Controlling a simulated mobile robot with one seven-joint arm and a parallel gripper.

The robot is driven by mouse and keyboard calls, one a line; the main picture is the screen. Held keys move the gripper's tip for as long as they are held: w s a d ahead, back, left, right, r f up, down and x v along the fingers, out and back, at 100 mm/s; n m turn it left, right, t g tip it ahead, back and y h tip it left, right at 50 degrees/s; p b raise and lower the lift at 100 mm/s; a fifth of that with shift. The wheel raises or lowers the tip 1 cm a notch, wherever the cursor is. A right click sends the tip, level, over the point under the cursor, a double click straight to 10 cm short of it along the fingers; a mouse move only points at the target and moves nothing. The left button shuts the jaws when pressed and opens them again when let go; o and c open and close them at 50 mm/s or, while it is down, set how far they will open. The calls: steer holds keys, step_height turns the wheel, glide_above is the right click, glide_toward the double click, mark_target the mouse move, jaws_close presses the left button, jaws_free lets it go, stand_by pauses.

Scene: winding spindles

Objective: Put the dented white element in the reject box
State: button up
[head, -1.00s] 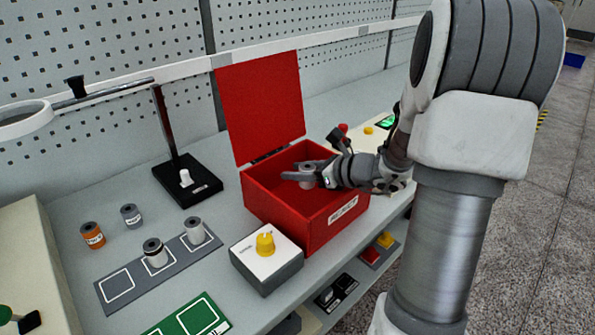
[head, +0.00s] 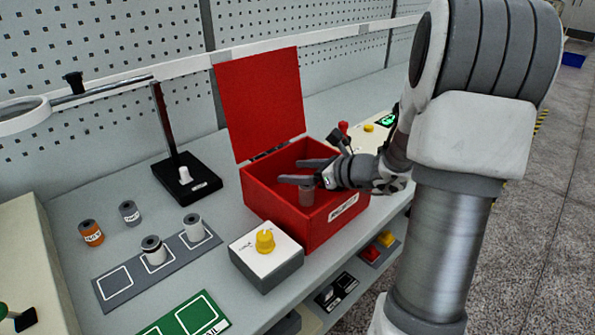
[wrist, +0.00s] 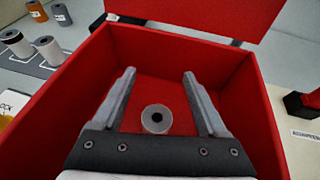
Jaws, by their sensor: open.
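The red reject box (head: 268,205) stands on the bench with its lid (head: 258,100) up. My gripper (head: 290,171) is over the box opening, fingers apart. A whitish-grey cylindrical element (head: 307,196) is inside the box, below the fingers and apart from them. The wrist view shows this element (wrist: 156,119) end-on, upright, with a dark centre hole, seen between the spread fingers (wrist: 159,73). No dent can be made out on it, and I cannot tell whether it touches the box floor.
A grey mat (head: 115,284) with marked squares holds two white spindles (head: 193,228). An orange spindle (head: 91,233) and a grey one (head: 129,213) stand behind it. A yellow-knobbed control box (head: 265,270) sits in front of the reject box. A black stand (head: 205,185) is behind left.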

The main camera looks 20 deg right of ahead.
steer(key=shift+r+p, duration=0.3)
steer(key=shift+r, duration=0.15)
steer(key=p+v, duration=0.2)
steer(key=v, duration=1)
steer(key=s+a+r+n+g+p, duration=0.3)
steer(key=s+a+n+g, duration=0.25)
steer(key=a+n, duration=0.4)
steer(key=s+a+r+n+g+p, duration=0.3)
steer(key=s+a+n, duration=0.35)
steer(key=a, duration=0.55)
steer(key=s+d+r+n+t+h+p, duration=0.2)
steer(key=s+d+r+n+h, duration=0.2)
steer(key=n, duration=0.9)
step_height(320, 180, up, 4)
steer(key=h, duration=0.3)
steer(key=shift+f+n+t, duration=0.15)
steer(key=shift+n+t, duration=0.2)
steer(key=shift+n, duration=0.05)
